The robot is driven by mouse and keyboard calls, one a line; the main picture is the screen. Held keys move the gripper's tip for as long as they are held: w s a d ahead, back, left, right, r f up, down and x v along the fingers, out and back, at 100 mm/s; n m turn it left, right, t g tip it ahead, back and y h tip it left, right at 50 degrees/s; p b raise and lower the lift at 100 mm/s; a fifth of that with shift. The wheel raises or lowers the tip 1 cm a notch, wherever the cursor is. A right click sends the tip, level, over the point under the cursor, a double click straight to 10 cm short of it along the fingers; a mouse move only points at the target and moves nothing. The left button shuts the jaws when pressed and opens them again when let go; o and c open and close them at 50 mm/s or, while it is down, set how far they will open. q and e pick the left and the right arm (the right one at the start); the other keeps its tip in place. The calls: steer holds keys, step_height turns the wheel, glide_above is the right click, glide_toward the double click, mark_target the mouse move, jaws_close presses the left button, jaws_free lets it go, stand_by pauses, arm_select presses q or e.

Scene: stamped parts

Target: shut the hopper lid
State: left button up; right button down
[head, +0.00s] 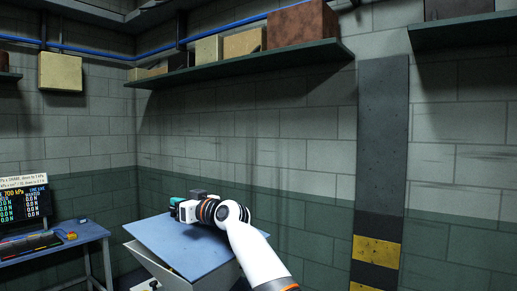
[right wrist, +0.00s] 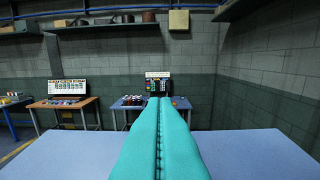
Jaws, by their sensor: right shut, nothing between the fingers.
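The hopper lid (head: 180,247) is a flat blue panel low in the middle of the head view, on top of a pale hopper body (head: 150,272). A wedge of the pale body shows under its left edge, and I cannot tell how far the lid stands open. My right gripper (head: 176,203) is over the lid's far edge, its teal fingers pointing left. In the right wrist view the fingers (right wrist: 159,100) are pressed together and empty, with the blue lid (right wrist: 250,153) on both sides below them. I cannot tell whether they touch it. My left gripper is out of view.
A blue bench (head: 62,243) with a screen (head: 22,205) stands at the left. A second table (right wrist: 62,103) shows in the right wrist view. A shelf (head: 240,62) with boxes is high on the block wall. A dark striped post (head: 381,150) stands at the right.

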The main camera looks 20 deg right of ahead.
steer(key=shift+w+a+f+g+h+p, duration=0.1)
steer(key=shift+w+f+g+h+p, duration=0.15)
steer(key=shift+f, duration=0.45)
steer(key=shift+w+a+f+g+h+p, duration=0.15)
steer(key=shift+f+g+p, duration=0.15)
steer(key=shift+f, duration=0.35)
steer(key=shift+d+r, duration=0.1)
